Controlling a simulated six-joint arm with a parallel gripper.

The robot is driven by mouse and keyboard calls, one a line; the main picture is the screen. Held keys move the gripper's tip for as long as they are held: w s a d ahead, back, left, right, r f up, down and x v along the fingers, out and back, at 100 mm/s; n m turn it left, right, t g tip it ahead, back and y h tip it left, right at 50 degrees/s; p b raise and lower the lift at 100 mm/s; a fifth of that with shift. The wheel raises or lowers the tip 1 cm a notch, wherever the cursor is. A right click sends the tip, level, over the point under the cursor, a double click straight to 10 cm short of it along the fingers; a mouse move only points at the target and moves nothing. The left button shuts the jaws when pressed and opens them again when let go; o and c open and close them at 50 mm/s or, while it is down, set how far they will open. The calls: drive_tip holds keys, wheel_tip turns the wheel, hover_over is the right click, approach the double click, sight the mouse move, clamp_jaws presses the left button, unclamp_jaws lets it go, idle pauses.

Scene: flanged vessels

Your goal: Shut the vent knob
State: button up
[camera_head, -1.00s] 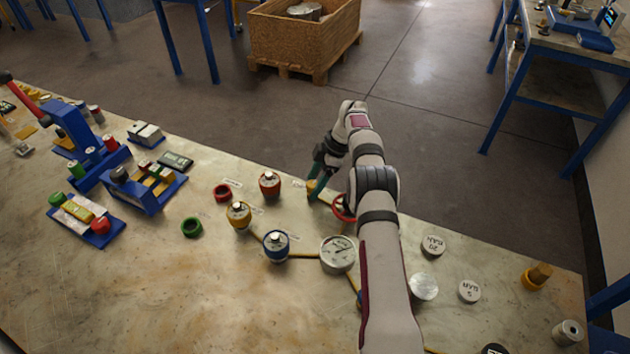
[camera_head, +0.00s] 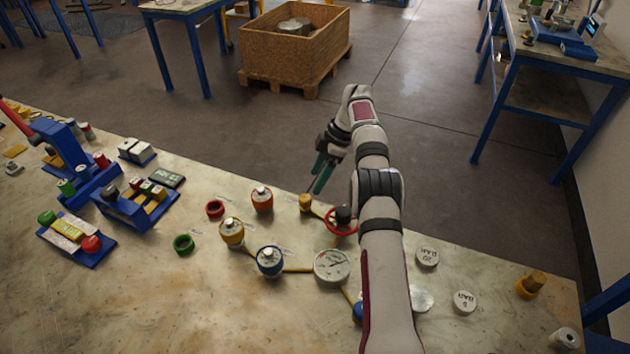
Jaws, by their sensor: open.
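A small yellow knob (camera_head: 305,202) stands at the back edge of the bench, on a yellow line. A red handwheel (camera_head: 341,229) is right of it, partly hidden by my arm. I cannot read a label that tells which is the vent knob. My gripper (camera_head: 317,187) has teal fingers and is open and empty. Its fingertips show just above and right of the yellow knob, apparently clear of it. Red (camera_head: 262,200), yellow (camera_head: 231,233) and blue (camera_head: 269,261) flanged vessels stand to the left and front. A round gauge (camera_head: 332,266) is beside the blue vessel.
Discs marked 20 BAR (camera_head: 427,257) and 5 BAR (camera_head: 464,302) lie right of my arm. A red ring (camera_head: 215,209) and a green ring (camera_head: 184,244) lie left of the vessels. Blue fixtures (camera_head: 135,205) crowd the left. The front left bench is bare.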

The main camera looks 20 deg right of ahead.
sight(305, 199)
drive_tip(key=s+a+r+m+t+h, duration=0.2)
drive_tip(key=s+a+r+m+h, duration=0.15)
drive_tip(key=m, duration=0.55)
drive_tip(key=s+a+r+m+t+h, duration=0.15)
drive_tip(key=r+m, duration=0.25)
drive_tip(key=m, duration=0.4)
drive_tip(key=x, duration=1)
drive_tip(key=s+x, duration=0.1)
drive_tip(key=x, duration=0.4)
drive_tip(key=shift+w+d+f, duration=0.1)
drive_tip(key=shift+w+f, duration=0.05)
drive_tip(key=shift+f, duration=0.3)
drive_tip(key=shift+g, duration=0.25)
clamp_jaws()
